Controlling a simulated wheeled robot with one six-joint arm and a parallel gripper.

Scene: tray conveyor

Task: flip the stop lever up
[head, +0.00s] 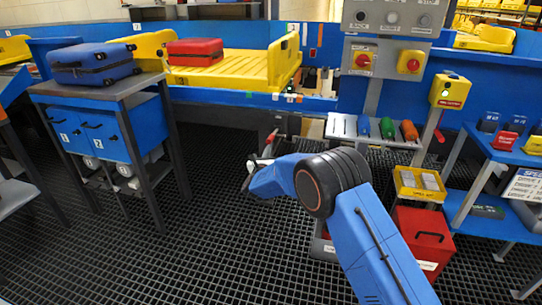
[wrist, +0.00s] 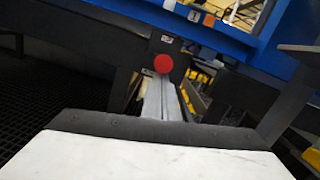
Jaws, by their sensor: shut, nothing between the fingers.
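A red round knob (wrist: 163,63), probably the end of the stop lever, shows in the wrist view on a dark plate below the blue conveyor side. In the head view a small red part (head: 271,135) is at the conveyor's front, just above my gripper (head: 264,156). My gripper also shows in the wrist view (wrist: 160,88), its grey fingers shut and empty, pointing at the knob from just below. I cannot tell whether they touch it. The lever's shaft and tilt are mostly hidden.
A yellow tray (head: 225,75) with a red suitcase (head: 195,52) is on the conveyor. A blue suitcase (head: 93,63) lies on a stand at left. A control panel (head: 385,60), a yellow box (head: 450,91) and a red bin (head: 425,240) stand right. The grid floor at left front is clear.

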